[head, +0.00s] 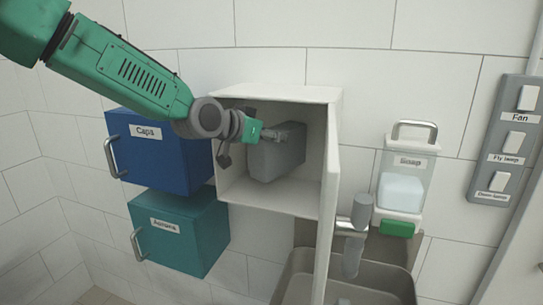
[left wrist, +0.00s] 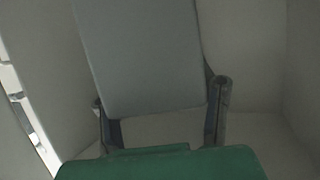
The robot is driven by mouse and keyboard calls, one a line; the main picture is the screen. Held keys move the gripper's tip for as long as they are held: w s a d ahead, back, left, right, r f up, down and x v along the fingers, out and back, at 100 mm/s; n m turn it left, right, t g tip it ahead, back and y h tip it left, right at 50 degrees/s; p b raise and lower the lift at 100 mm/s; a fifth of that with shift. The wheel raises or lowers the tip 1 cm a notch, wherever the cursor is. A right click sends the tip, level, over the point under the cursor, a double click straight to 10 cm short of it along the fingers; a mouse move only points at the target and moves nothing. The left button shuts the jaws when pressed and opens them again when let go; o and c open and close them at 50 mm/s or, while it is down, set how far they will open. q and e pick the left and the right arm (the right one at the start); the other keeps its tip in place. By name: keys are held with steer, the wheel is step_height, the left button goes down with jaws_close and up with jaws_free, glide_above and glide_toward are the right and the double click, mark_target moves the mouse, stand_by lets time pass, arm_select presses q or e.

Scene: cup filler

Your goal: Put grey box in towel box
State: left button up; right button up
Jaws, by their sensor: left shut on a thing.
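The grey box (head: 277,158) is inside the open white towel box (head: 270,200) on the wall, tilted a little, close above its floor. My left gripper (head: 281,133) reaches in from the left through the open front and is shut on the grey box's upper part. In the left wrist view the grey box (left wrist: 145,60) fills the upper middle, between the two fingers of the gripper (left wrist: 162,112). Whether the grey box touches the floor of the towel box I cannot tell. My right gripper is not in view.
The towel box's door (head: 328,200) stands open on the right. Blue (head: 165,160) and teal (head: 180,232) handled boxes hang at left. A soap dispenser (head: 404,180), a sink with tap (head: 355,225) and a switch panel (head: 507,140) are at right.

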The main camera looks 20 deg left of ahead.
mark_target(270, 161)
arm_select(q)
steer(key=f, duration=0.3)
steer(key=shift+s+a+f, duration=0.1)
steer(key=shift+s+a, duration=0.1)
steer(key=shift+a, duration=0.05)
step_height(270, 161, down, 3)
steer(key=shift+d+p, duration=0.1)
steer(key=shift+p, duration=0.6)
steer(key=shift+w+f, duration=0.2)
steer(key=shift+d+f, duration=0.1)
steer(key=o, duration=1.4)
steer(key=shift+s+f, duration=0.1)
steer(key=shift+o, duration=0.2)
